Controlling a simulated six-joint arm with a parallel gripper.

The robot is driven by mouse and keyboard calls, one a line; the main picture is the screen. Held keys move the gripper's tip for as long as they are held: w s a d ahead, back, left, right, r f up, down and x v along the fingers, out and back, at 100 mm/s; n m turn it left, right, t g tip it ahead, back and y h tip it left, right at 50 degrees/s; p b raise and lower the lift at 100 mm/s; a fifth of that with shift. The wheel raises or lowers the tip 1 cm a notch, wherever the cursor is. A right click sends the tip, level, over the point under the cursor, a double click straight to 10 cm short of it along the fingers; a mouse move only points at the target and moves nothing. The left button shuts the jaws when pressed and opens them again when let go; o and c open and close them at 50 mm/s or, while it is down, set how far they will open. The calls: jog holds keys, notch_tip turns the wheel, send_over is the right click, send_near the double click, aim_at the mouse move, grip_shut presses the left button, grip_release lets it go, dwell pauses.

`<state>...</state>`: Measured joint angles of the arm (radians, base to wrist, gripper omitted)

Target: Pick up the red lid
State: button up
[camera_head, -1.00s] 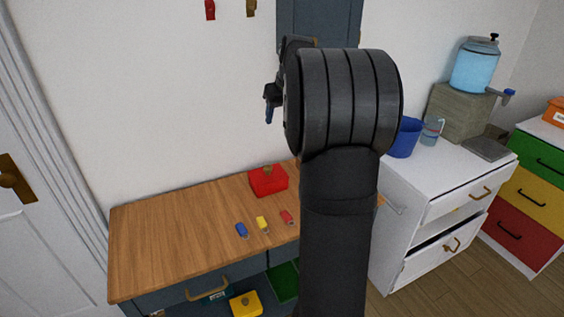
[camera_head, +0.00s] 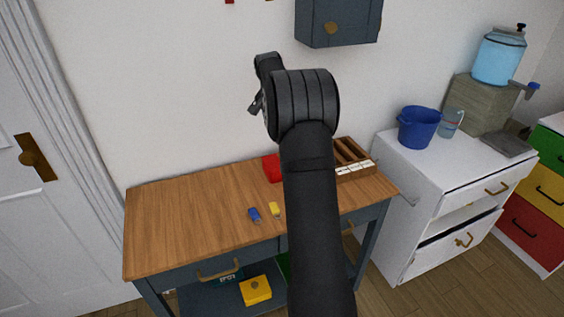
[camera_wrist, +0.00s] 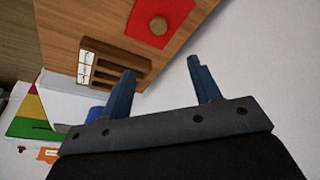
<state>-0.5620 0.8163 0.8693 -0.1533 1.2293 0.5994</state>
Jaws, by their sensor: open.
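The red lid (camera_wrist: 174,12) lies on the wooden table top, with a round brown knob (camera_wrist: 158,26) on it, at the top of the wrist view. In the head view only a red edge of it (camera_head: 271,168) shows, as my arm covers the rest. My gripper (camera_wrist: 158,80) is open and empty, its two blue fingers apart. In the head view my gripper (camera_head: 255,103) is up in front of the white wall, well above the table and apart from the lid. Whether the lid rests on a box cannot be told.
A blue key-like item (camera_head: 254,214) and a yellow one (camera_head: 275,209) lie on the wooden table (camera_head: 165,220). A brown compartment tray (camera_head: 371,171) stands at the table's right. A dark wall cabinet (camera_head: 338,22) hangs above. A blue bucket (camera_head: 418,128) stands on the white cabinet.

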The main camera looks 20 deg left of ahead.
jog(key=x, duration=1)
jog(key=shift+s, duration=0.15)
jog(key=x, duration=0.5)
jog(key=shift+s+d+f, duration=0.1)
jog(key=shift+s+f, duration=0.15)
jog(key=shift+s, duration=0.05)
grip_shut()
